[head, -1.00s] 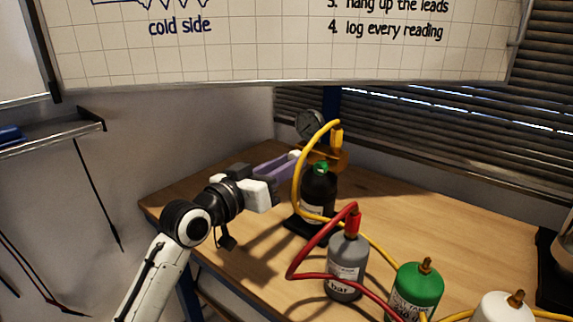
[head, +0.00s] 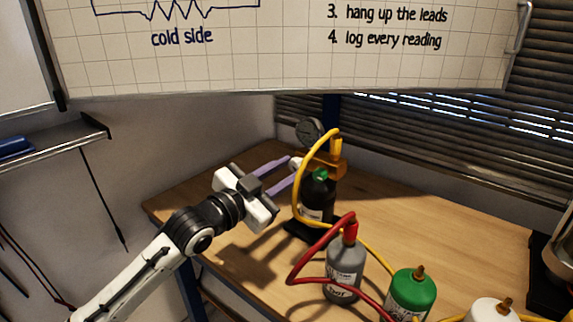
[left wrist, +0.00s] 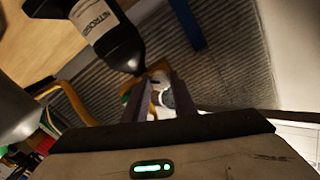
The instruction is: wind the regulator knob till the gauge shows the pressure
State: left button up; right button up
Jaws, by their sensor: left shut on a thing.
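The pressure gauge (head: 309,131) is a small round dial at the back of the bench; its reading is too small to make out. Below it is the orange-brass regulator (head: 338,165) with a pale knob (head: 296,163) on its left side. My left gripper (head: 291,169) reaches in from the left, its two purple fingers on either side of the knob and shut on it. My right gripper is not in view.
A black bottle (head: 311,208) with a green cap stands just in front of the regulator, and a yellow hose (head: 297,190) loops close by the fingers. A grey bottle (head: 344,262) with a red hose and a green bottle (head: 411,293) stand nearer. The bench's left part is clear.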

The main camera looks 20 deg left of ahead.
pick_arm(q)
jog(key=shift+r+m+p, duration=0.2)
jog(key=shift+m+p, duration=0.3)
jog(key=shift+m, duration=0.4)
jog(key=m+p, duration=0.2)
jog(key=m, duration=0.2)
jog(key=shift+m, duration=0.3)
jog(key=shift+m+p, duration=0.65)
jog(key=shift+m, duration=0.25)
jog(key=m+p, duration=0.2)
jog(key=m, duration=0.3)
jog(key=shift+m, duration=0.3)
jog(key=m+p, duration=0.1)
jog(key=m, duration=0.2)
jog(key=shift+m, duration=0.3)
jog(key=m+p, duration=0.1)
jog(key=m, duration=0.3)
jog(key=shift+r+m, duration=0.1)
jog(key=shift+m, duration=0.2)
jog(key=m+p, duration=0.1)
jog(key=m, duration=0.2)
jog(key=shift+m+p, duration=0.4)
jog(key=shift+m, duration=1.2)
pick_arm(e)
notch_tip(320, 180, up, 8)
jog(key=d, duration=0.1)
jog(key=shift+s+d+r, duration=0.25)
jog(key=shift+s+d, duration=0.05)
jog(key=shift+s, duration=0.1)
